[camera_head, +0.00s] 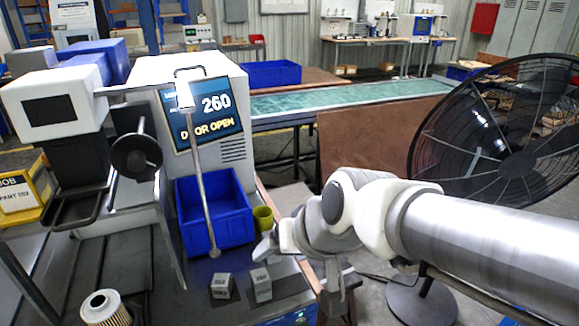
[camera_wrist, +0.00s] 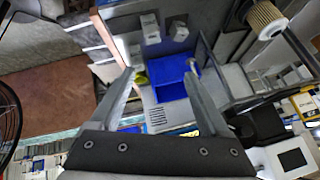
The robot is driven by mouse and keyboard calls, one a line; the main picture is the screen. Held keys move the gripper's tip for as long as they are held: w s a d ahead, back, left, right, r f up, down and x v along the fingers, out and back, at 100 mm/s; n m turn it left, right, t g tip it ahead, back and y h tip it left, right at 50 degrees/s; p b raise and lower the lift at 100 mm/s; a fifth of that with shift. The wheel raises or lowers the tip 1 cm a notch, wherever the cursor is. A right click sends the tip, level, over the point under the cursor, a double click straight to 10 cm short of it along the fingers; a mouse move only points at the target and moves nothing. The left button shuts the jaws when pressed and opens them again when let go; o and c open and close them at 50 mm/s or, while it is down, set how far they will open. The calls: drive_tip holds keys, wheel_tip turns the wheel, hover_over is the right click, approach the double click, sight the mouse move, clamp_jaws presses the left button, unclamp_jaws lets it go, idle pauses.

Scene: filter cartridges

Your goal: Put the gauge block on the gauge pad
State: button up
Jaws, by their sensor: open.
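Two small grey blocks with dark markings stand side by side on the dark bench top: a left one (camera_head: 222,286) and a right one (camera_head: 261,284). They also show in the wrist view, near the top. I cannot tell which is the gauge block. A dark flat patch (camera_head: 290,285) lies right of the right block and may be the gauge pad; its outline is unclear. My gripper (camera_head: 300,265) is above the bench's right edge, right of the blocks and apart from them. In the wrist view my gripper (camera_wrist: 160,75) is open, with nothing between its fingers.
A blue bin (camera_head: 213,212) and an olive cup (camera_head: 263,218) stand behind the blocks. A filter cartridge (camera_head: 105,308) stands at front left. A large black fan (camera_head: 500,140) is at the right.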

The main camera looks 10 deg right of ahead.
drive_tip(key=s+d+r+h, duration=0.2)
drive_tip(key=s+d+h, duration=0.1)
drive_tip(key=s+d, duration=0.4)
drive_tip(key=shift+s+d+g, duration=0.3)
drive_tip(key=shift+d+g, duration=0.1)
drive_tip(key=shift+d, duration=0.85)
drive_tip(key=shift+r, duration=0.1)
wheel_tip(320, 180, up, 5)
drive_tip(key=p, duration=0.5)
